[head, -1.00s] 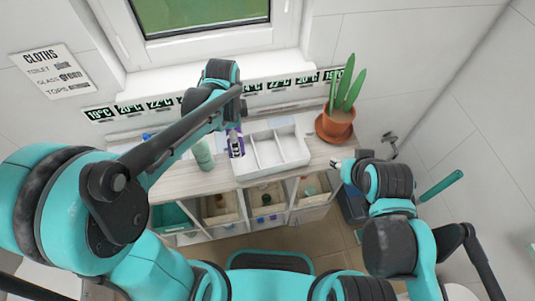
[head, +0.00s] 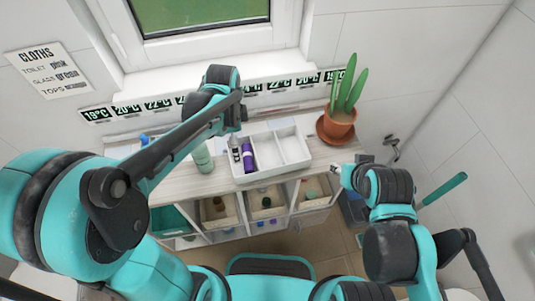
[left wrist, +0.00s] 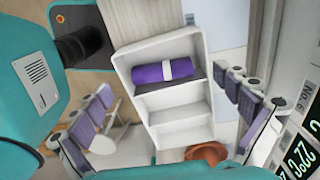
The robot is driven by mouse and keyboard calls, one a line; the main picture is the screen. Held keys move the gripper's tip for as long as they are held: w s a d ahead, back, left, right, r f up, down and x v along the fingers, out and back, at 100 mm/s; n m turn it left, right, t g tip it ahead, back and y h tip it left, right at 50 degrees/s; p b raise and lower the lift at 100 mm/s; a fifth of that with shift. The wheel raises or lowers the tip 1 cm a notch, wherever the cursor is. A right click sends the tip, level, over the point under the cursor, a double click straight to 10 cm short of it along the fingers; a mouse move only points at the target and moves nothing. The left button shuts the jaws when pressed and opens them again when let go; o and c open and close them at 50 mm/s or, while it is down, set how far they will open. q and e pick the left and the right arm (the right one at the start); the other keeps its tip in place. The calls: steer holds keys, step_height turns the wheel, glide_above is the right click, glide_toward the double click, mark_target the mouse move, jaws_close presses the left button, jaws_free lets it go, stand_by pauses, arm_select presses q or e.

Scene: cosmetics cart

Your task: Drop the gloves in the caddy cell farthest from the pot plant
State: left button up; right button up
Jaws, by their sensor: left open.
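The gloves, a purple roll with a white band (left wrist: 166,71), lie in the end cell of the white caddy (left wrist: 125,64). In the head view the gloves (head: 248,158) are in the left cell of the caddy (head: 303,140). The pot plant (head: 339,124) stands to the right of the caddy, beyond the opposite end; its terracotta pot (left wrist: 208,153) shows at the bottom of the left wrist view. My left gripper (head: 236,150) is open over the caddy's left side, its fingers apart from the gloves. My right gripper (head: 338,171) is right of the cart; its jaws are too small to judge.
A pale green bottle (head: 203,158) stands left of the caddy. The caddy's other cells look empty. Open bins (head: 218,208) sit below the cart top. A window (head: 200,15) and a strip of temperature labels (head: 281,83) are behind.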

arm_select(q)
step_height(320, 180, up, 12)
steer(key=shift+f, duration=0.25)
stand_by(0.4)
steer(key=s+a+f+n+t+b, duration=0.4)
steer(key=s+f+n+t, duration=0.3)
steer(key=n, duration=0.8)
steer(key=s+f, duration=0.2)
steer(key=s, duration=0.1)
steer(key=shift+s+a+f, duration=0.15)
steer(key=shift+a+f, duration=0.05)
steer(key=shift+a, duration=0.15)
